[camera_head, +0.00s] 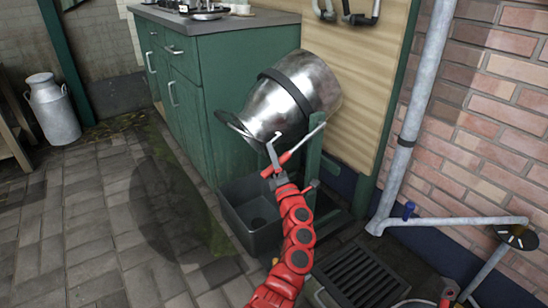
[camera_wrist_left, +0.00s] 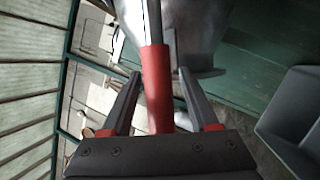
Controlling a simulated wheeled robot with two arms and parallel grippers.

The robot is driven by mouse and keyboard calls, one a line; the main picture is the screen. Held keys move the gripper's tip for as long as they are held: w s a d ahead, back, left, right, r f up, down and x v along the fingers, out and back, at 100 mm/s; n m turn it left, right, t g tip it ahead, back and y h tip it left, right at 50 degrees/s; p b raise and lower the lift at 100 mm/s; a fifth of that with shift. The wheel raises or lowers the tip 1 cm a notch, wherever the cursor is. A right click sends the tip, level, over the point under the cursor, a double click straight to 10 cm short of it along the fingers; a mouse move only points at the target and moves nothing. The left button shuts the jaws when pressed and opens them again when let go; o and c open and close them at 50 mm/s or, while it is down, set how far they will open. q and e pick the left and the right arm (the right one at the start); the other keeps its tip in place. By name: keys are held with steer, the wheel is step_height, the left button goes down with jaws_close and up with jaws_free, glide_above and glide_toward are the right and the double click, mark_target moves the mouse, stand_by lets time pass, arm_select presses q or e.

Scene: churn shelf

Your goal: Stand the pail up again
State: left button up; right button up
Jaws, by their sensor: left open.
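The pail (camera_head: 318,82) is a shiny metal can with a dark band around it. It is tipped in the green stand (camera_head: 312,158), mouth toward lower left, rim low beside the cabinet. A metal lever with a red grip (camera_wrist_left: 156,85) runs up beside it. My left gripper (camera_head: 275,155) is open at this grip, below the pail. In the left wrist view the grip lies between the two spread fingers; contact is unclear. Part of the pail also shows at the top of that view (camera_wrist_left: 198,35).
A grey basin (camera_head: 237,212) sits under the pail's mouth. A green cabinet (camera_head: 205,90) stands to the left. A floor drain grate (camera_head: 360,278) and grey pipes (camera_head: 407,130) are to the right. A milk can (camera_head: 52,110) stands far left. Wet paving between is clear.

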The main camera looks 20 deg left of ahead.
arm_select(q)
jaws_close()
stand_by(1.3)
